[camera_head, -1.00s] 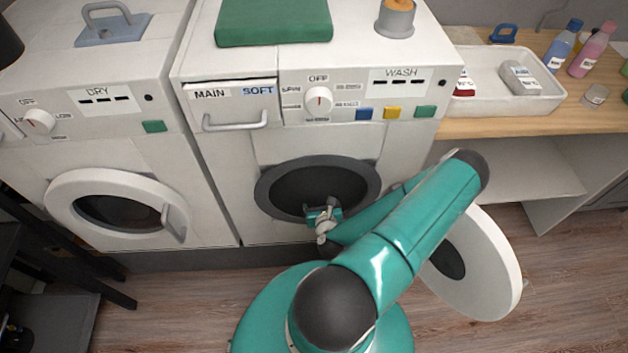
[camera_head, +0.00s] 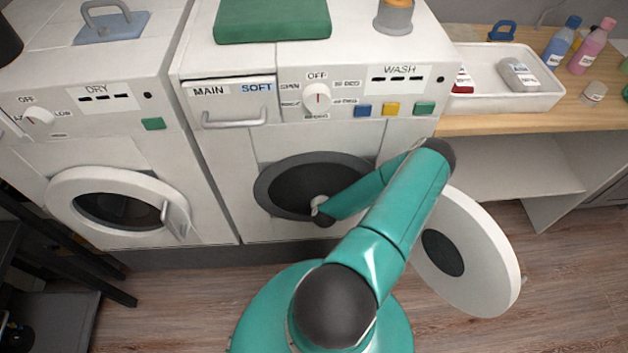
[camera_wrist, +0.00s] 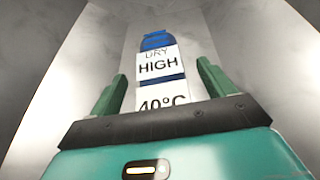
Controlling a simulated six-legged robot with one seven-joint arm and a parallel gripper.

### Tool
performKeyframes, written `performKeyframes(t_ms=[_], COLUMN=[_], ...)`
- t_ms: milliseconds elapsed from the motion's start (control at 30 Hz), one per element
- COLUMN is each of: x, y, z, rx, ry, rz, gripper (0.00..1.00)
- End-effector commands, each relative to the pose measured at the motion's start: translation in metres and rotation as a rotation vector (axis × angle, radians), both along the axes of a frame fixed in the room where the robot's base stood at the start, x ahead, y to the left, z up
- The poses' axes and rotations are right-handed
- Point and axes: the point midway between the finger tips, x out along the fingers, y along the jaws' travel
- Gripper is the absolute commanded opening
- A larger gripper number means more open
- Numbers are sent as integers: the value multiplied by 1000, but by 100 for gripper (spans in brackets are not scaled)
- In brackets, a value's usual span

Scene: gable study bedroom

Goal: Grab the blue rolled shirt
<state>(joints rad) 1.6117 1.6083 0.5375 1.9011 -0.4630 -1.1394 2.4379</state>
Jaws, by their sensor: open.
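The blue rolled shirt (camera_wrist: 155,41) shows in the wrist view, inside the pale grey drum. A white label on it reads DRY HIGH and 40°C. My gripper (camera_wrist: 161,84) is open, its two green fingers spread apart on either side of the label. The roll's far blue end lies beyond the fingertips. I cannot tell whether the fingers touch it. In the head view my wrist reaches into the dark opening of the washer (camera_head: 270,185); the fingers and the shirt are hidden there.
The washer door (camera_head: 490,255) stands open at the right, close to my arm. The dryer (camera_head: 75,165) at the left has its door shut. A counter with a white tray (camera_head: 500,103) and bottles is at the right. The drum wall (camera_wrist: 60,80) surrounds the gripper.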

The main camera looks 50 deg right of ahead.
Motion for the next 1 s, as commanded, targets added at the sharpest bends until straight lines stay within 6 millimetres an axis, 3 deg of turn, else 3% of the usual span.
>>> performKeyframes(t_ms=[100,300,367,667,1000], x=[0,0,0,0,-1], y=[0,0,0,0,-1], z=[0,0,0,6,68], rx=[0,0,0,-1,-2], ry=[0,0,0,-1,-1], rz=[0,0,0,0,-1], gripper=[78,39,30,30,30])
